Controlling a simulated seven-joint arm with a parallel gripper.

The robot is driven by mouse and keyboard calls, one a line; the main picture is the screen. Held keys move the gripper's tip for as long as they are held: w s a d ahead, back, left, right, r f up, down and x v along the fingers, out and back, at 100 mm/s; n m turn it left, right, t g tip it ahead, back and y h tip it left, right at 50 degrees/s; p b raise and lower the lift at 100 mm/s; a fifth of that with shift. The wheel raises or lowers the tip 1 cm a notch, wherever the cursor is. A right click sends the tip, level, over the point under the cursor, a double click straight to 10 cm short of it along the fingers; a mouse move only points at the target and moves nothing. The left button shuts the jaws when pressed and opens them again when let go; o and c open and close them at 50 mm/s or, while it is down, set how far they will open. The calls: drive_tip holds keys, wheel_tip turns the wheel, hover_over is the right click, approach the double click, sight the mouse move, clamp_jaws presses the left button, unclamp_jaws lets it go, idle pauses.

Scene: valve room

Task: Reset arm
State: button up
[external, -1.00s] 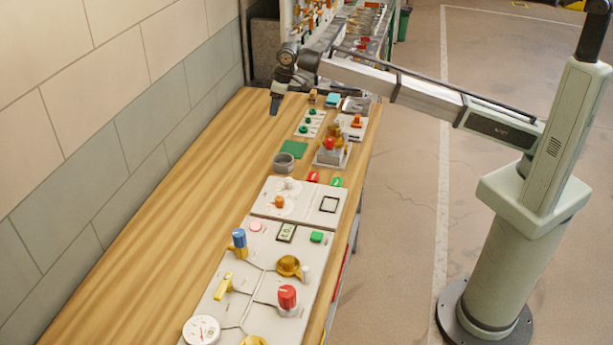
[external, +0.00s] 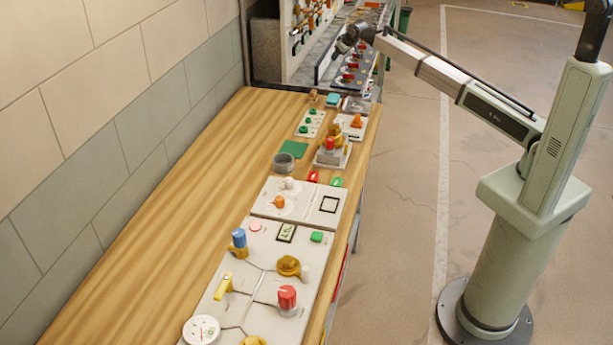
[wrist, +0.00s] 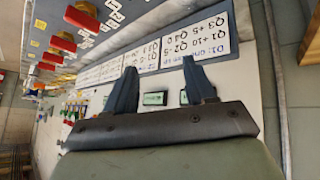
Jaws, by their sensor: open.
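My arm reaches from its pedestal at the right toward the far end of the bench in the external view. My gripper (external: 345,44) is raised in the air in front of the panels behind the bench. In the wrist view my gripper (wrist: 162,85) shows two dark fingers, apart, with nothing between them. Behind the fingers is a panel with a white printed label (wrist: 190,38) and small green displays (wrist: 155,98). I cannot tell the exact gap between my gripper and that panel.
The wooden bench (external: 150,230) runs along the wall and is clear on its left side. A valve board (external: 265,270), a grey ring (external: 284,162) and a green square (external: 293,149) are on it. Red-handled switches (wrist: 55,55) show at the wrist view's left. Floor (external: 410,200) is clear.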

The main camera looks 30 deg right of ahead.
drive_tip(key=d+f+m+h, duration=0.1)
drive_tip(key=d+f, duration=0.2)
drive_tip(key=d, duration=0.7)
drive_tip(key=d+f+m+h, duration=0.1)
drive_tip(key=d+f, duration=0.2)
drive_tip(key=d, duration=0.6)
drive_tip(key=s+d+f+g, duration=0.1)
drive_tip(key=s+d+f, duration=0.3)
drive_tip(key=f, duration=0.3)
drive_tip(key=s+d+f+m+g, duration=0.1)
drive_tip(key=s+d+f, duration=0.2)
drive_tip(key=f, duration=0.4)
drive_tip(key=s+d+f, duration=0.4)
drive_tip(key=f, duration=0.3)
drive_tip(key=s+a+f+g, duration=0.2)
drive_tip(key=s+f+g, duration=0.4)
drive_tip(key=s+f, duration=1.9)
drive_tip(key=s+a+f+g+y, duration=0.1)
drive_tip(key=s+f+g, duration=0.2)
drive_tip(key=s, duration=1.6)
drive_tip(key=s+a+f+g+y, duration=0.1)
drive_tip(key=s+a+f+g, duration=0.1)
drive_tip(key=s, duration=1.7)
drive_tip(key=shift+s+f+g, duration=0.35)
drive_tip(key=shift+f+g, duration=0.15)
drive_tip(key=shift+g, duration=0.3)
